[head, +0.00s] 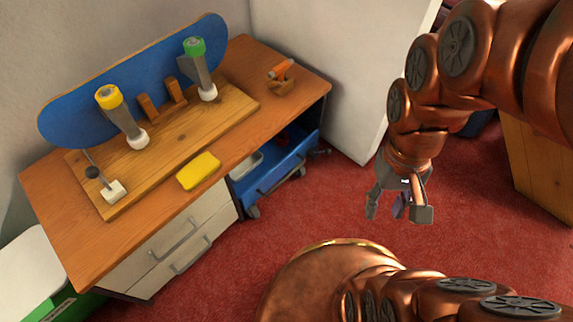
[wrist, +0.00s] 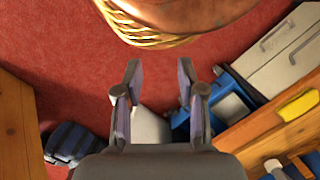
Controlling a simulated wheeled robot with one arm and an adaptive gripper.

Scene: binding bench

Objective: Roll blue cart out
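The blue cart (head: 266,184) stands under the right end of the wooden bench, beside the white drawers. It has a dark bar handle (head: 281,177) on its front, small dark casters below and a pale tray inside. The bench top and side hide its rear. My gripper (head: 401,213) hangs over the red floor to the right of the cart, apart from it and empty. In the wrist view the two fingers (wrist: 159,82) are spread, and the cart (wrist: 222,80) shows beyond the right finger.
A white panel (head: 335,60) stands behind the cart. A wooden box (head: 540,165) is at right. Red carpet (head: 300,215) is clear before the cart.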

